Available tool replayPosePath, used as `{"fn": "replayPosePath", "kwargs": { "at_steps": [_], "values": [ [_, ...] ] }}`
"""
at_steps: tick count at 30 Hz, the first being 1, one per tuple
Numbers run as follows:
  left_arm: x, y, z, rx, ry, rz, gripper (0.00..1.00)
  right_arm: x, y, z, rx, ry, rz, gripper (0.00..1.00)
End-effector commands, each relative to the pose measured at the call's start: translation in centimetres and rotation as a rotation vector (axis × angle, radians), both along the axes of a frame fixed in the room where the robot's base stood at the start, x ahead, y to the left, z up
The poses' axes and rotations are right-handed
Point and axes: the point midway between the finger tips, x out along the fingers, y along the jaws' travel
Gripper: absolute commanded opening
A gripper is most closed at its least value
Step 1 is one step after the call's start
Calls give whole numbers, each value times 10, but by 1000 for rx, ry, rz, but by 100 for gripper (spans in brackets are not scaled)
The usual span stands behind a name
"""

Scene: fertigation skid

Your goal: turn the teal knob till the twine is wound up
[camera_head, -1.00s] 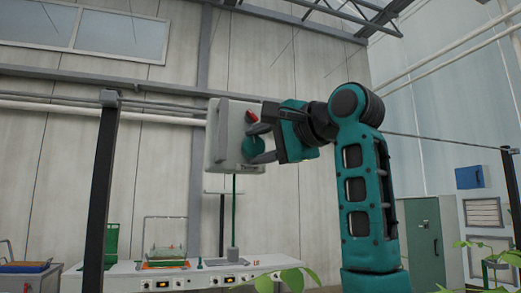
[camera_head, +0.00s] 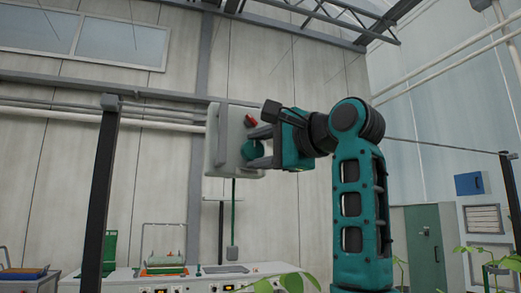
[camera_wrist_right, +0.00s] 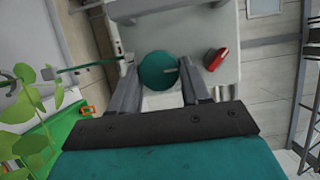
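The teal knob (camera_head: 252,149) is on the face of a pale box (camera_head: 221,140), held high above the bench. In the right wrist view the round knob (camera_wrist_right: 157,71) sits between my right gripper's two fingers (camera_wrist_right: 158,80), which lie close along its sides and look shut on it. The head view shows the right gripper (camera_head: 259,149) side-on at the box face. A green twine (camera_head: 234,205) hangs straight down from the box to a small grey block (camera_head: 232,253) just above the bench. My left gripper is not in view.
A red lever (camera_head: 250,120) is on the box face near the knob; it also shows in the wrist view (camera_wrist_right: 216,59). A white bench (camera_head: 125,278) with trays stands below. Dark posts (camera_head: 101,195) and leafy plants (camera_head: 290,284) are nearby.

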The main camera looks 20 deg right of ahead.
Motion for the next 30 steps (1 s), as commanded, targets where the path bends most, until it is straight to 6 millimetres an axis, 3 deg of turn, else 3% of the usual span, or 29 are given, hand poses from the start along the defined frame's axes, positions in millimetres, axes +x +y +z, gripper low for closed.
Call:
{"fn": "replayPosePath", "kwargs": {
  "at_steps": [10, 14, 24, 30],
  "values": [
    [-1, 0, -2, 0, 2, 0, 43, -1, 0, 0, -2, -1, 0, 56],
    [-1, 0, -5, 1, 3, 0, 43, -12, -5, 0, -2, -3, 0, 56],
    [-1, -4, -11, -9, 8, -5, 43, -78, -35, -1, -1, -7, -1, 56],
    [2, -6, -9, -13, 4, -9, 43, -107, -49, -1, 0, -3, -1, 56]
  ]
}}
